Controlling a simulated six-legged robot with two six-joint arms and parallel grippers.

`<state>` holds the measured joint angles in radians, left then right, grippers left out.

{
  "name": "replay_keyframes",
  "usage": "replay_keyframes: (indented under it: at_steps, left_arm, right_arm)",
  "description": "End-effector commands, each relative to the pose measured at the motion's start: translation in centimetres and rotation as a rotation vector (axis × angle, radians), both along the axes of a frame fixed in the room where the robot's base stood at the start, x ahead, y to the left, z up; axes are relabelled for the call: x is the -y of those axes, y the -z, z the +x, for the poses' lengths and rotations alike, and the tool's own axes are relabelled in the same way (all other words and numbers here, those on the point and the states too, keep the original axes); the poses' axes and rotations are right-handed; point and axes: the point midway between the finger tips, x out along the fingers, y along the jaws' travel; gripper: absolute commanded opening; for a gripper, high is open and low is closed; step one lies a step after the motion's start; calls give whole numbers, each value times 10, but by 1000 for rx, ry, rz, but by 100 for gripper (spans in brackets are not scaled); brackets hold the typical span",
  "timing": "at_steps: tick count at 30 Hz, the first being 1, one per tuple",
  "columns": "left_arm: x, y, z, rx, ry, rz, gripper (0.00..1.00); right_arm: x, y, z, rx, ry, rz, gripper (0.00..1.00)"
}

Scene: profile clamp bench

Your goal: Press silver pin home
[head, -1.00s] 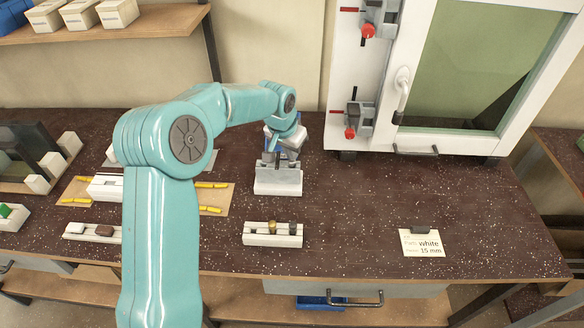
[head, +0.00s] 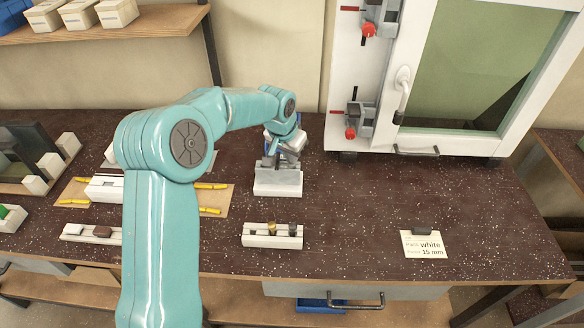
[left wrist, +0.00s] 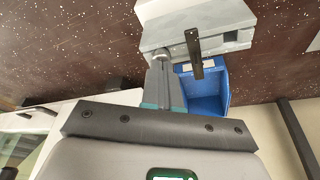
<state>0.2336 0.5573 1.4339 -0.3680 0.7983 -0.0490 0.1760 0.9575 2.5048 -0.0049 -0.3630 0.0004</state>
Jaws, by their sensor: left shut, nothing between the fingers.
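A white clamp block (head: 278,184) stands on the dark speckled bench, and it shows at the top of the left wrist view (left wrist: 218,20). My left gripper (head: 268,163) is over this block, pointing down, with its fingers shut and empty. In the left wrist view the fingertips (left wrist: 161,68) are at a small round grey head (left wrist: 160,54) beside the block, which looks like the silver pin. I cannot tell whether they touch it or how deep it sits. A dark bar (left wrist: 196,57) sticks out from the block beside the fingers. My right gripper is not in view.
A white holder (head: 260,241) with a brass and a dark piece stands in front of the block. A blue bin (left wrist: 208,92) is close behind the fingers. A card reading "white 15 mm" (head: 424,244) lies right. The bench between is clear.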

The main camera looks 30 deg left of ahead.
Motion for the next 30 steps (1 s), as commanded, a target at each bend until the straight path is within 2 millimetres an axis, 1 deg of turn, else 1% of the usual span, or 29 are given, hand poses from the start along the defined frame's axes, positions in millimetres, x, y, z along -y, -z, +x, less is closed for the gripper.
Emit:
replay_keyframes:
  at_steps: [4,7,27,30]
  left_arm:
    - [0,0,0,-1,0,0,0]
    - [0,-5,0,-1,0,0,0]
    - [0,-65,0,1,0,0,0]
    - [0,-71,0,1,0,0,0]
  right_arm:
    - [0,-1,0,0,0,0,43]
    - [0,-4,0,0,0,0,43]
    - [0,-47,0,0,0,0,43]
    - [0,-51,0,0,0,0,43]
